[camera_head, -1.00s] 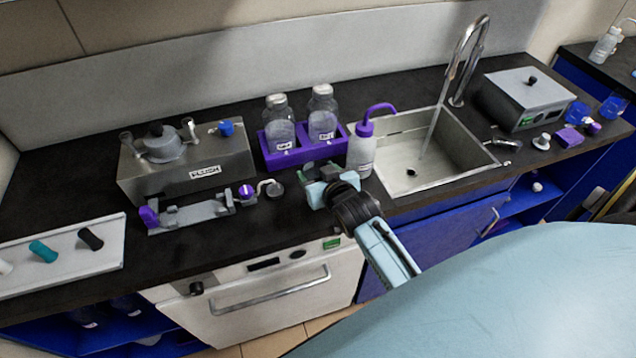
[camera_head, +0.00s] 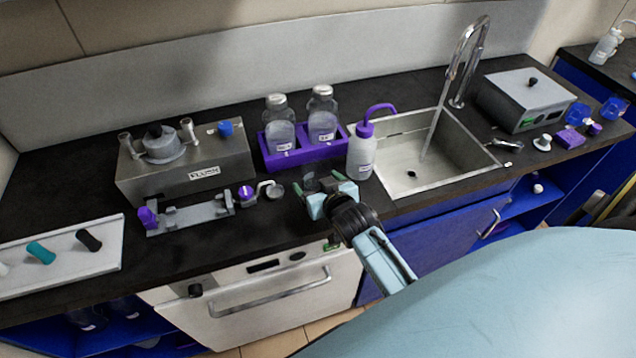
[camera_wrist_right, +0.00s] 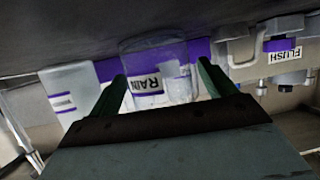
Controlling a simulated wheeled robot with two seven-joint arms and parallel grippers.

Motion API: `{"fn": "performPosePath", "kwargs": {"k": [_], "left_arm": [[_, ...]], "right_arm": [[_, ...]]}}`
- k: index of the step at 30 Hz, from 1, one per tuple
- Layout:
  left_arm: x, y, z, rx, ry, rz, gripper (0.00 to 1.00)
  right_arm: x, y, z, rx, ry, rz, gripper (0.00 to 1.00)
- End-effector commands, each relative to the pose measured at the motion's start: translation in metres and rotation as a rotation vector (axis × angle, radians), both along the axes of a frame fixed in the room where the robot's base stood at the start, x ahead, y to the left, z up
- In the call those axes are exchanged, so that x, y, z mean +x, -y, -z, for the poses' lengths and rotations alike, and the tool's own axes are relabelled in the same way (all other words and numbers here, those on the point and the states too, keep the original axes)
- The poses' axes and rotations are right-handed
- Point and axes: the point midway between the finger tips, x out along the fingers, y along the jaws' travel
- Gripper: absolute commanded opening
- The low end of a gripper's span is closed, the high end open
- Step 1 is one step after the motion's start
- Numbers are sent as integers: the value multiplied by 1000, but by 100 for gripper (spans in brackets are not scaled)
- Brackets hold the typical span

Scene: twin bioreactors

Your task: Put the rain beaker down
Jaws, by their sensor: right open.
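The rain beaker (camera_wrist_right: 150,84) is clear, with a white label reading RAIN. In the wrist view, which is upside down, its base appears to rest on the dark counter. In the head view the beaker (camera_head: 312,181) is small and faint, just beyond my right gripper (camera_head: 319,187), in front of the purple bottle rack. My right gripper (camera_wrist_right: 162,78) is open, its green fingertips on either side of the beaker in the picture, with gaps visible. My left gripper is not in view.
A wash bottle (camera_head: 361,155) stands behind and right of the beaker, beside the sink (camera_head: 400,187). The purple rack (camera_head: 308,155) holds two bottles. The FLUSH box (camera_head: 225,165) and a grey holder (camera_head: 190,217) are to the left. The counter's front edge is close to my gripper.

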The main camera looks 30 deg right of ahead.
Motion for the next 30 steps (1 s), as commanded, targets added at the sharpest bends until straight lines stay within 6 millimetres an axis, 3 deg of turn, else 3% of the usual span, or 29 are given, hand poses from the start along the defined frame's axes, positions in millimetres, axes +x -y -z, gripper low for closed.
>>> {"fn": "performPosePath", "kwargs": {"k": [4,8,21,30], "left_arm": [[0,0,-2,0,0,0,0],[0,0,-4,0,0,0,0],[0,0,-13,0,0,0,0],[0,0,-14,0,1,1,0]], "right_arm": [[0,0,-4,0,1,0,83],[-14,-2,-9,1,-1,-1,83],[-93,-15,-42,0,-2,0,83],[-110,-17,-49,-1,0,0,83]]}}
